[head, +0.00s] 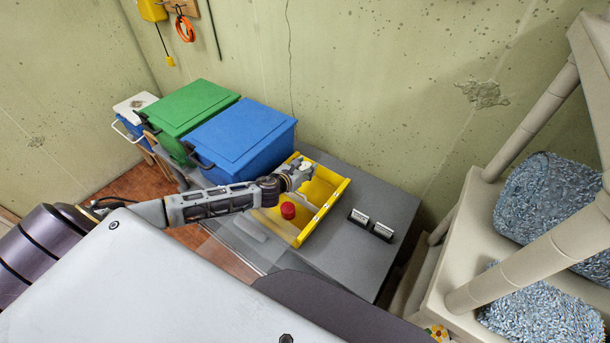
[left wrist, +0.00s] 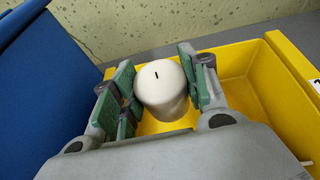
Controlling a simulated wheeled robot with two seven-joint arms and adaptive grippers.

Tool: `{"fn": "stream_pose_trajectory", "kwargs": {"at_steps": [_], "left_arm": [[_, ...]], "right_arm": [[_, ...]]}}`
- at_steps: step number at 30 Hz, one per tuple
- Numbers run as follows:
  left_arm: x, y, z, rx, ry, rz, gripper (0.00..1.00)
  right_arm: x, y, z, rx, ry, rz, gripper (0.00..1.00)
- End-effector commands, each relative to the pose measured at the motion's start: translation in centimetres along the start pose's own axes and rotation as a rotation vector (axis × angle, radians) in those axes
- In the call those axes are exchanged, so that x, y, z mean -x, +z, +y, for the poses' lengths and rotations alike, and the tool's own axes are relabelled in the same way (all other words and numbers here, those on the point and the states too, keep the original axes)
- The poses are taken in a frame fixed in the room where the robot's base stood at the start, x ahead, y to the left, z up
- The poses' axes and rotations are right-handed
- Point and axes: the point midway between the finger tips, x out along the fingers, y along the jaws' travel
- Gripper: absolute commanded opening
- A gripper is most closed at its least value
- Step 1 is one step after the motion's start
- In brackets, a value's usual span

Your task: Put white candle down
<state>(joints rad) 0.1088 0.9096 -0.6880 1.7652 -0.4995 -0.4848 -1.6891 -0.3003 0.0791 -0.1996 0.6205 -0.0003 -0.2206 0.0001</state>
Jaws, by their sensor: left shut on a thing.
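The white candle (left wrist: 160,82), a cylinder with a short dark wick, shows top-on in the left wrist view. My left gripper (left wrist: 160,93) is shut on it, with green-padded fingers on both sides. In the head view my left gripper (head: 303,172) is over the far-left part of the yellow bin (head: 334,199), and the candle's top (head: 306,167) is just visible at its fingers. The bin's yellow wall (left wrist: 275,95) lies behind and right of the candle in the left wrist view. Whether the candle's base touches the bin floor is hidden. My right gripper is not in view.
A red round object (head: 288,210) is in the near part of the bin. Blue (head: 240,135) and green (head: 190,105) lidded boxes stand left. The tabletop right of the bin is mostly clear.

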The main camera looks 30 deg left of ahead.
Motion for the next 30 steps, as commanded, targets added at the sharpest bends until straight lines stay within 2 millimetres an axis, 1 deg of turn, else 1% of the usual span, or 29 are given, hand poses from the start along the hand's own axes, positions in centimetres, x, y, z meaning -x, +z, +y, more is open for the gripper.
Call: {"fn": "stream_pose_trajectory", "kwargs": {"at_steps": [9, 11, 21, 30], "left_arm": [[-0.1, -0.1, 0.0, 0.001, 0.0, 0.0, 0.18], [-0.1, -0.4, -0.1, 0.002, 0.0, 0.0, 0.18], [-1.3, -3.1, 0.0, 0.002, 0.001, 0.001, 0.18], [-1.4, -3.4, 0.0, 0.0, 0.0, 0.0, 0.18]], "right_arm": [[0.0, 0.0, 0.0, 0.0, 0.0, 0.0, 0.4], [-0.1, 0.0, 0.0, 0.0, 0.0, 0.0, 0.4], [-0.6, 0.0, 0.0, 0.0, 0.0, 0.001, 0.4], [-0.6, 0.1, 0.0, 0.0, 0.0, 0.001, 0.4]]}}
